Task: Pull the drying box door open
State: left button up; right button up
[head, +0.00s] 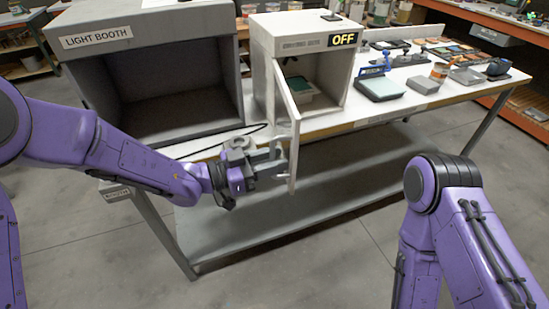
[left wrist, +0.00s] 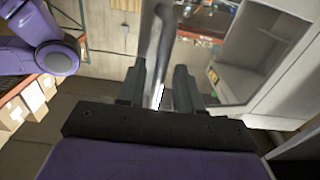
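The drying box (head: 262,38) is a pale box on the table with an "OFF" sign on its top front edge. Its door (head: 287,125) is swung out toward me, seen almost edge-on, and the inside shows. My left gripper (head: 275,163) is at the door's free lower end, on its left side. In the left wrist view, the left gripper's fingers (left wrist: 159,88) stand apart, with a narrow grey piece, apparently the door (left wrist: 158,45), showing between them. I see no clear contact. My right gripper is out of view; only the right arm shows.
A grey light booth (head: 150,30) stands left of the drying box. Shelves stand behind. The floor in front is clear.

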pick_arm(q)
jog(key=b+v, duration=0.2)
jog(key=v, duration=0.8)
jog(key=shift+a, duration=0.2)
jog(key=w+a+f+n+t+y, duration=0.55)
jog(key=f+n+t+y, duration=0.2)
jog(key=n, duration=0.35)
jog(key=s+a+f+n+g+y, duration=0.1)
jog(key=s+a+f+n+y, duration=0.2)
jog(key=f, duration=0.4)
jog(key=s+a+f+n+g+y, duration=0.1)
jog(key=s+a+f+n+y, duration=0.1)
jog(key=a+f+n+y, duration=0.3)
jog(key=s+a+f+g+y, duration=0.2)
jog(key=s+a+f+g, duration=0.1)
jog(key=s+f, duration=0.6)
jog(key=s+a+f+n+g+y, duration=0.1)
jog(key=s+f+g, duration=0.4)
jog(key=s, duration=1.2)
notch_tip(320, 180, down, 4)
jog(key=shift+a+f+n+g+y, duration=0.15)
jog(key=shift+a+n+g+y, duration=0.2)
jog(key=shift+a+y, duration=0.7)
